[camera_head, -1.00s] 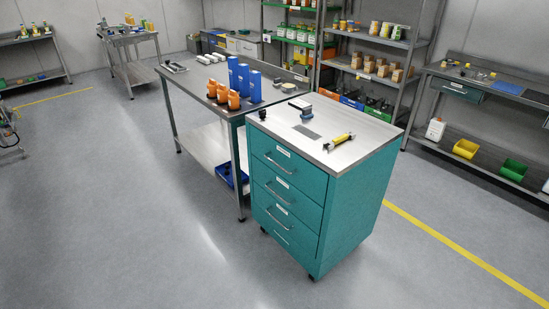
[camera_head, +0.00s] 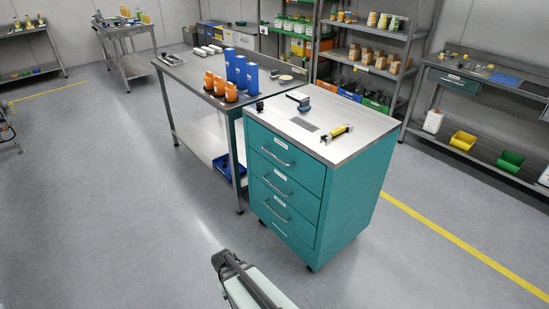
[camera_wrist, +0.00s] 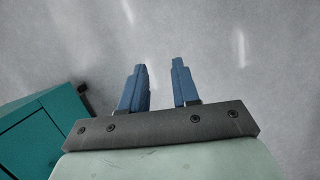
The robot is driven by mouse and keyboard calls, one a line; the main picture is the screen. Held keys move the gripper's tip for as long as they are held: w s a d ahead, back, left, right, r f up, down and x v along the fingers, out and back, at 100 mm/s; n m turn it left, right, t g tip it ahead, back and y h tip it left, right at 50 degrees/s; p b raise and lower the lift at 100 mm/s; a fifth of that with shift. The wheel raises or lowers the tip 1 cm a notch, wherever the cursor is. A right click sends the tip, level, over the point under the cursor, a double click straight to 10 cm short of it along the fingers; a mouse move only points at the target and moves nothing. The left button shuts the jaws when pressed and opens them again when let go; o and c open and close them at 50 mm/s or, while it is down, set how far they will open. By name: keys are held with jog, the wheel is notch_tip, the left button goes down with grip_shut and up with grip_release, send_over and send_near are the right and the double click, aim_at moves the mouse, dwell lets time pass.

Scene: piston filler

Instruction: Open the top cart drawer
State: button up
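The teal cart (camera_head: 345,210) stands upright right of centre in the head view. Its top drawer (camera_head: 285,158) is closed flush and has a metal bar handle (camera_head: 276,157) below a small white label. More closed drawers sit beneath it. In the wrist view, a corner of the teal cart (camera_wrist: 40,135) shows at the lower left. My gripper (camera_wrist: 160,85) has its two blue fingers apart with only grey floor between them, so it is open and empty. In the head view, part of my arm shows at the bottom centre, in front of the cart and apart from it; the fingers cannot be made out there.
On the cart top lie a yellow-black tool (camera_head: 336,132) and a blue-grey device (camera_head: 299,100). A steel table (camera_head: 180,75) with orange and blue containers stands close behind the cart's left side. The floor (camera_head: 130,220) in front and left is clear.

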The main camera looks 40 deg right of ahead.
jog(key=w+d+r+t+h, duration=0.25)
jog(key=w+d+r, duration=0.35)
jog(key=w+d, duration=0.55)
jog(key=n+h, duration=0.2)
jog(key=h, duration=1.1)
send_near(274, 156)
jog(key=shift+t, duration=0.35)
jog(key=x, duration=1)
jog(key=shift+s+d+f, duration=0.15)
jog(key=shift+d+f, duration=0.05)
jog(key=shift+f, duration=0.05)
grip_shut()
